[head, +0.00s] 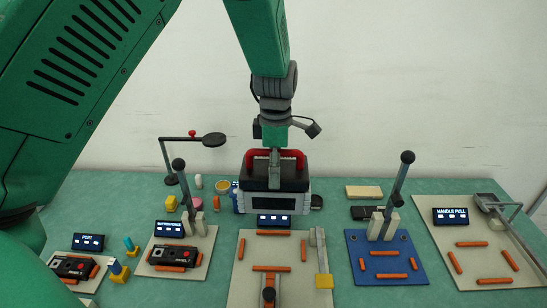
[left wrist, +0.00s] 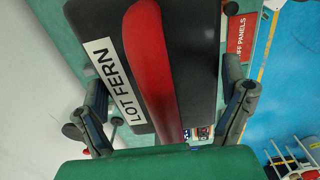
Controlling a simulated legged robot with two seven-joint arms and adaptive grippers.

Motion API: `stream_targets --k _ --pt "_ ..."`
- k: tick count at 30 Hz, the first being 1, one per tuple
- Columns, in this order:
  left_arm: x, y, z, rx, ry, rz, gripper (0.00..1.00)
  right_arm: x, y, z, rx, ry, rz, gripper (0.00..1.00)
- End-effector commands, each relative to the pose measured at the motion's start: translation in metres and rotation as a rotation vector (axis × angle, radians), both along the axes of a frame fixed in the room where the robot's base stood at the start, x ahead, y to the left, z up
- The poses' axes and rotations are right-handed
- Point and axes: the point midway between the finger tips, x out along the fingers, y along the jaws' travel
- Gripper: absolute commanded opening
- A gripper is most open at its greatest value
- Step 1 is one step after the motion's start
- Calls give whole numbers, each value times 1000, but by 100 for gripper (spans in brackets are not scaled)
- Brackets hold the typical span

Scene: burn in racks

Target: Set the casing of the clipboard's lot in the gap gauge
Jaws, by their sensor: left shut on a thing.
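My left gripper (head: 274,168) is shut on the red handle of a casing (head: 275,196), black on top with a pale grey lower part. In the left wrist view the casing (left wrist: 195,60) carries a white label reading LOT FERN, beside its red handle (left wrist: 152,65). In the head view the casing is upright at the back of a beige plate (head: 250,280) with orange bars and a grey upright with a yellow block; whether it touches anything below is unclear. Which station is the gap gauge is not readable. I cannot make out a clipboard. My right gripper is not in view.
Left stand two plates with black panels (head: 175,255), one marked PORT. Right are a blue plate (head: 360,275) with a tall lever (head: 397,190) and a HANDLE PULL plate (head: 470,285). Another lever (head: 187,190) and a lamp-like stand (head: 170,160) rise left of the casing.

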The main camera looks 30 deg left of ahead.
Motion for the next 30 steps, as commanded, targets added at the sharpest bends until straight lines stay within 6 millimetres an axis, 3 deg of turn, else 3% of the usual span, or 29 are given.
stream_targets --k 30 --pt "0 3 -98 -3 -2 0 40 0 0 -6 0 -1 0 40"
